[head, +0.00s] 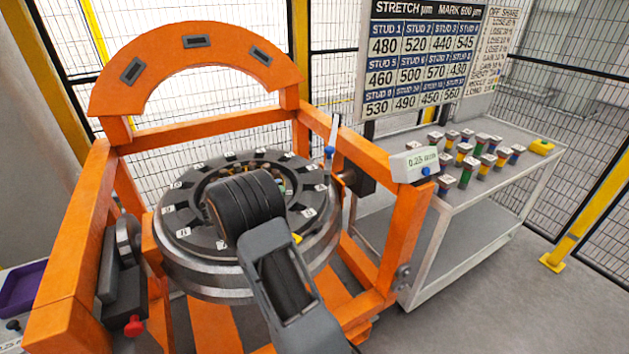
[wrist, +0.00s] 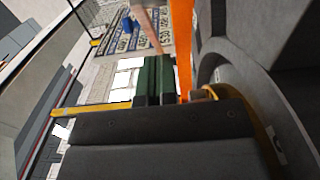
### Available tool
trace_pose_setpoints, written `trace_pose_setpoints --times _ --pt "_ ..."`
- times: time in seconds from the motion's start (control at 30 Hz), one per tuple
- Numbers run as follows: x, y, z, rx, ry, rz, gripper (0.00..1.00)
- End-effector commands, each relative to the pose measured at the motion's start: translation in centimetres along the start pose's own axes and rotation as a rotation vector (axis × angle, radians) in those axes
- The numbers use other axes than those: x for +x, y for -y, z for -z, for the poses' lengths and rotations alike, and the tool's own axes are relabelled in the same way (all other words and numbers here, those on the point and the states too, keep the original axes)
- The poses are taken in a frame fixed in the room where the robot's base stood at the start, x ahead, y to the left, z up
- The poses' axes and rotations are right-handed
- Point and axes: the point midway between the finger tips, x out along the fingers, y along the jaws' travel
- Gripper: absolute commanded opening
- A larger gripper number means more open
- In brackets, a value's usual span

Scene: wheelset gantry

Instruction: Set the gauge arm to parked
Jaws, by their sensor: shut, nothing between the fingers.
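What looks like the gauge arm (head: 333,135) is a thin pale bar with a blue knob (head: 330,153). It stands nearly upright at the right rim of the dark round wheel hub (head: 172,237). A readout box (head: 413,162) with a blue button sits to its right on the orange frame. My gripper (wrist: 155,80) shows in the wrist view as two dark green fingers, shut together and empty. In the head view my arm hides the fingers over the hub. A small blue thing (wrist: 127,24) lies beyond the fingers in the wrist view; I cannot tell which part it is.
The orange gantry frame (head: 203,122) with its arch surrounds the hub. A red knob (head: 134,326) is at lower left. A grey table (head: 490,182) with several coloured studs stands right, below a stretch chart (head: 424,60). Open floor lies at lower right.

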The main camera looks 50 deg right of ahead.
Motion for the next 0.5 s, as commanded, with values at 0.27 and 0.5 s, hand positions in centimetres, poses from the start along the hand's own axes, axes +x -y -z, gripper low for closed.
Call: trace_pose_setpoints --times 0.27,0.5 --pt "6.0 -0.1 -0.1 -0.001 0.002 0.000 0.00" --pt "9.7 -0.1 0.0 -0.001 -0.001 -0.001 0.00"
